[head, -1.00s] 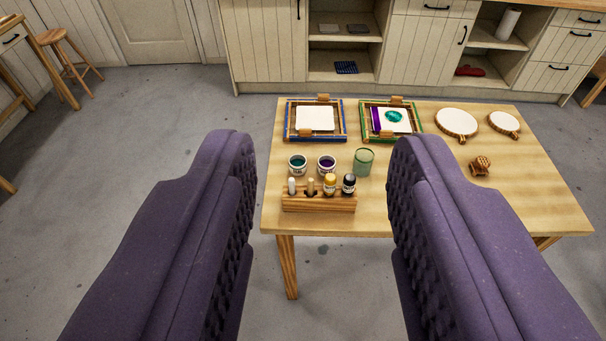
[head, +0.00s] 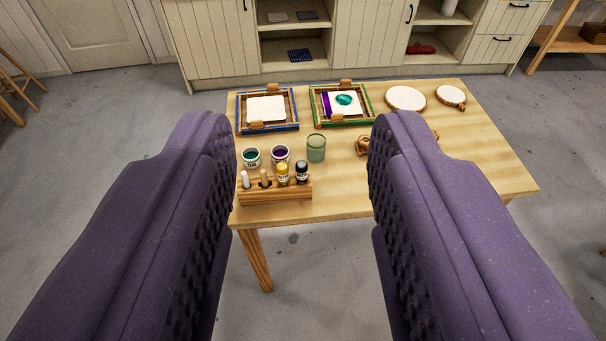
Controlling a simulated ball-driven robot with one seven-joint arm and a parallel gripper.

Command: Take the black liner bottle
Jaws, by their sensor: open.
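The black liner bottle (head: 302,173) stands upright at the right end of a wooden rack (head: 275,194) near the table's front left edge. It has a black cap and a pale label. A yellow bottle (head: 282,174) stands just left of it in the rack. My gripper (head: 288,150) is open and empty, its two purple padded fingers large in the foreground. In the picture the rack and the black bottle lie between the fingers, with the table still some way off beyond them.
Paint pots (head: 251,158) and a green glass (head: 316,149) stand just behind the rack. A blue frame (head: 240,112), a green frame (head: 368,101) and round hoops (head: 405,98) lie at the back of the table (head: 480,160). My right finger partly hides a small wooden object (head: 362,146).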

